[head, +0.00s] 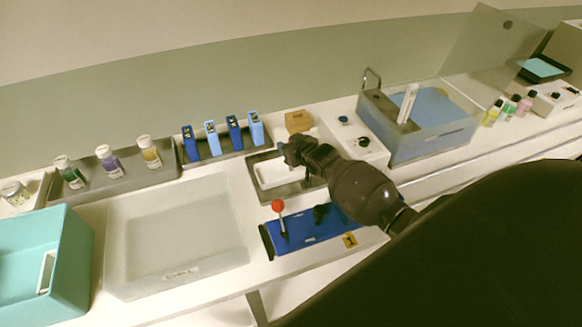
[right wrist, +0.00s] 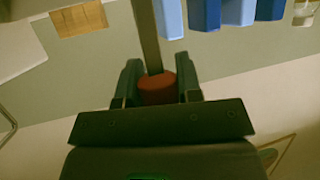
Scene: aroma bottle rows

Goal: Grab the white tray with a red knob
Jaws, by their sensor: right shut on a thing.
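The white tray (head: 268,174) sits in a grey metal holder (head: 262,196) at the middle of the counter in the head view. My right gripper (head: 286,150) is at the tray's back right edge. In the right wrist view a dull red knob (right wrist: 157,89) sits between the two fingers of my right gripper (right wrist: 157,80), and they are shut on it. A narrow grey bar (right wrist: 148,35) runs beyond the knob. The knob is hidden by my gripper in the head view. My left gripper is not in view.
A blue device (head: 312,228) with a red-balled lever (head: 278,205) stands in front of the tray. Blue boxes (head: 234,132) stand in a rack behind left. A large pale bin (head: 175,235) is at left, a white control box (head: 352,140) at right.

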